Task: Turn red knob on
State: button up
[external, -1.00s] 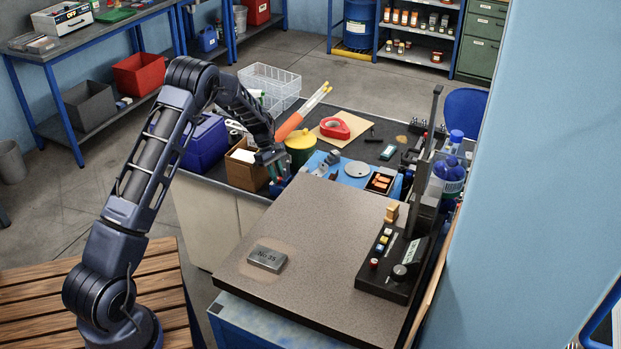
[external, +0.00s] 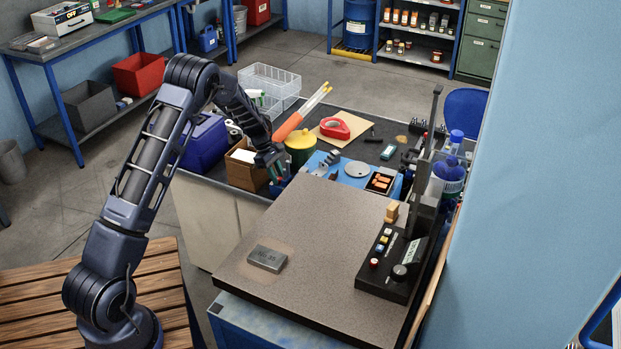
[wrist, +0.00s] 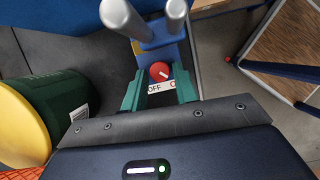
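The red knob (wrist: 160,71) shows in the wrist view, with a white line across its face. It sits on a blue surface above a white label (wrist: 161,87) that reads OFF on its left; the right part of the label is mostly covered by a finger. My gripper (wrist: 159,80) is open, its teal fingers one on each side of the knob with a gap to it; I cannot tell its distance. In the external view my gripper (external: 274,172) is low by the blue plate (external: 352,175), and I cannot make out this knob there.
Two grey posts (wrist: 124,18) stand just beyond the knob. A yellow-lidded green canister (external: 300,147) is close beside my gripper, with a wooden box (external: 245,168) on its other side. A black control box (external: 398,270) and a metal block (external: 267,258) sit on the large slab (external: 320,235).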

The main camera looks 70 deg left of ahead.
jog(key=shift+o, duration=1.1)
jog(key=v, duration=1)
jog(key=shift+r, duration=0.4)
